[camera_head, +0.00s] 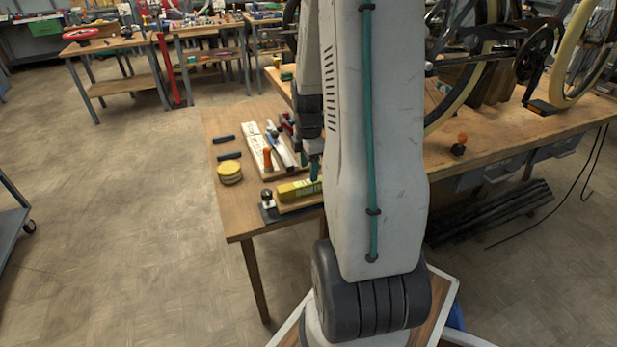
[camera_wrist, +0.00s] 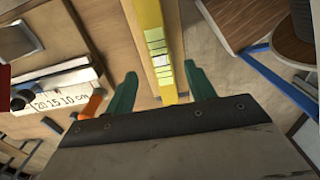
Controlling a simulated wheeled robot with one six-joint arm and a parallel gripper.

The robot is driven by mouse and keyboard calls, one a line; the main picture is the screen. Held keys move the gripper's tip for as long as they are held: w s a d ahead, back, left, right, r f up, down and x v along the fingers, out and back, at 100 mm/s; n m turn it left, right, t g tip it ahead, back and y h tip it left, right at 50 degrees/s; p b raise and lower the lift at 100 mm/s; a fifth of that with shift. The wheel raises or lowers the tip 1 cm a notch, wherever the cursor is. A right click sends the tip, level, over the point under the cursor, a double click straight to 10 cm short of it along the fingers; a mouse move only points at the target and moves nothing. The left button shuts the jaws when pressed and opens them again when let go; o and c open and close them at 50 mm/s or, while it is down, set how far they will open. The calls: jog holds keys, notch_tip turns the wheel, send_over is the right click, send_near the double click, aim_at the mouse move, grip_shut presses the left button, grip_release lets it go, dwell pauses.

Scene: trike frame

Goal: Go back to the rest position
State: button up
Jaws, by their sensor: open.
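My gripper (camera_wrist: 161,86) shows in the wrist view as two green fingers spread apart, with nothing held between them. A yellow bar (camera_wrist: 149,22) with a pale green and white label runs through the gap between the fingers, seemingly below them. In the head view my gripper (camera_head: 314,168) hangs low over the near part of the small wooden table (camera_head: 233,124), mostly hidden behind my arm. The yellow bar (camera_head: 298,189) lies there on a wooden block, close under the fingertips. I cannot tell the exact height between them.
A pale board with markings (camera_wrist: 62,98) and an orange-handled tool (camera_wrist: 91,104) lie beside the gripper. A workbench (camera_head: 480,147) with a bicycle stands right. The floor (camera_head: 110,210) at left is clear.

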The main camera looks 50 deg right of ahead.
jog(key=shift+r, duration=0.85)
